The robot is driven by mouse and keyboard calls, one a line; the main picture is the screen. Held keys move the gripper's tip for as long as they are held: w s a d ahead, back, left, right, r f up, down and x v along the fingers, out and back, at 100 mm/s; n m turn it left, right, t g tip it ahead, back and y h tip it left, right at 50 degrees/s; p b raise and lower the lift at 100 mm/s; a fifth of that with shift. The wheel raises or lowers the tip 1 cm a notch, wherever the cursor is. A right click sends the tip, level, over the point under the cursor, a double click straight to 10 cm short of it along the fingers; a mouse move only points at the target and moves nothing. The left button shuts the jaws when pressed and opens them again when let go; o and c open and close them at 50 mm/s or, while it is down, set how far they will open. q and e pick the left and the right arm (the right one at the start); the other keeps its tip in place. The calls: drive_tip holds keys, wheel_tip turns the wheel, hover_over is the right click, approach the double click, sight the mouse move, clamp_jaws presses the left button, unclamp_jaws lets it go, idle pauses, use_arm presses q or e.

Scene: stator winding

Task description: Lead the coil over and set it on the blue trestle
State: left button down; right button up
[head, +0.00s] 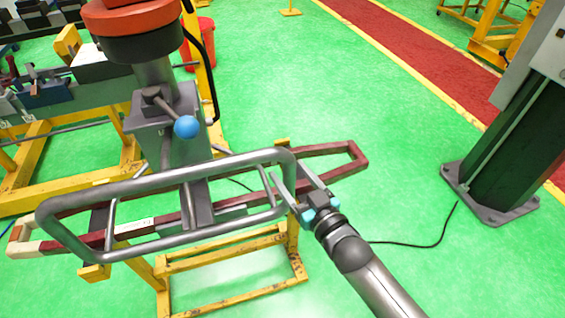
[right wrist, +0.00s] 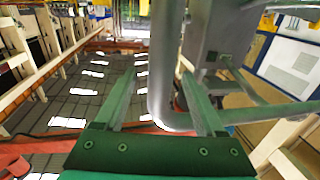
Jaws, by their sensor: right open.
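The coil is a long, narrow dark-red loop (head: 340,149) with a pointed right end and a pale left end. It runs behind a grey tube handle frame (head: 140,187), under the lifting device (head: 160,125), at a yellow stand (head: 235,262). I cannot tell whether its weight is on the stand or the device. My right gripper (head: 292,188) is open at the right end of the handle frame. In the right wrist view its fingers (right wrist: 160,78) lie on either side of the grey tube (right wrist: 163,85). My left gripper is not in view. I see no blue trestle.
A dark column (head: 510,140) on a bolted base plate stands at the right. A workbench on yellow legs (head: 60,130) is at the left, with a red bin (head: 200,45) behind. A black cable lies on the green floor. Open floor lies between the stand and the column.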

drive_tip(key=shift+x, duration=2)
drive_tip(key=shift+s, duration=0.1)
clamp_jaws()
idle(1.8)
